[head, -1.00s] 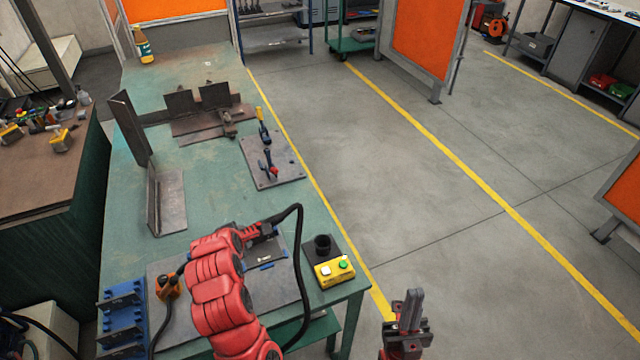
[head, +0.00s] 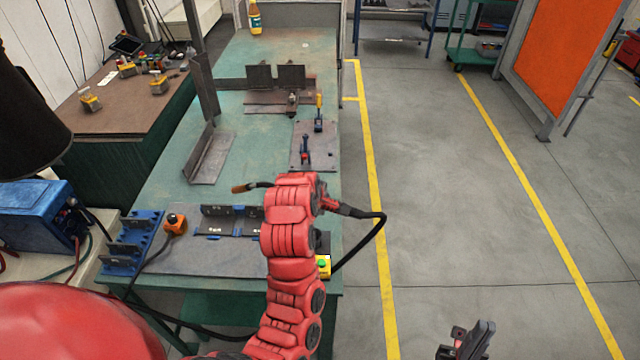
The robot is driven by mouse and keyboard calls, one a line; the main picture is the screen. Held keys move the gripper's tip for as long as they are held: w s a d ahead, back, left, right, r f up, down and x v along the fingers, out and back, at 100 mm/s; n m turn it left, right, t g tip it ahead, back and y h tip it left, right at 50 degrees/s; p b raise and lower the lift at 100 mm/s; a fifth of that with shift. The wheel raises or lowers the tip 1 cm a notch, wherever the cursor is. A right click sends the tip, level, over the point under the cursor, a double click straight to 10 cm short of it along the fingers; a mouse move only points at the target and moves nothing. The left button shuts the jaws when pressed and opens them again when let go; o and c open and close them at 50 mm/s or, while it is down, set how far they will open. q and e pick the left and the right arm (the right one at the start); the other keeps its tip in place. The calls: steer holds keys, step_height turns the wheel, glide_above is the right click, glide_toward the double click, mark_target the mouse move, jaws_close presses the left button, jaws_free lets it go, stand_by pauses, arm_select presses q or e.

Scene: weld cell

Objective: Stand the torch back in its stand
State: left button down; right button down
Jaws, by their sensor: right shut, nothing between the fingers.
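The torch shows on both sides of my red left arm. Its copper-tipped nozzle (head: 241,188) points left, and its dark handle (head: 347,209) with the black cable (head: 378,228) comes out on the right. Its middle is hidden behind my wrist, and it appears raised over the table. My left gripper is hidden there too, so its hold cannot be seen. A black cup, likely the stand, is mostly covered by my arm; only a dark sliver (head: 326,241) shows beside the yellow button box (head: 323,266). My right gripper (head: 481,337) is shut and empty at lower right, over the floor.
A blue machine (head: 38,222) stands left. The floor to the right is clear.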

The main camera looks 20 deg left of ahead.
arm_select(q)
step_height(320, 180, up, 4)
steer(key=w+a+m+t+h+p, duration=0.25)
steer(key=m+t, duration=0.35)
steer(key=m, duration=1.3)
steer(key=shift+y, duration=0.25)
steer(key=f+b, duration=0.1)
steer(key=f, duration=0.1)
steer(key=f+b, duration=0.1)
steer(key=b, duration=0.1)
steer(key=f+b, duration=0.1)
steer(key=f, duration=0.1)
steer(key=shift+s+d+f, duration=0.3)
steer(key=shift+d+f, duration=0.05)
steer(key=shift+d, duration=0.05)
steer(key=shift+s, duration=0.1)
stand_by(1.4)
steer(key=shift+f, duration=0.1)
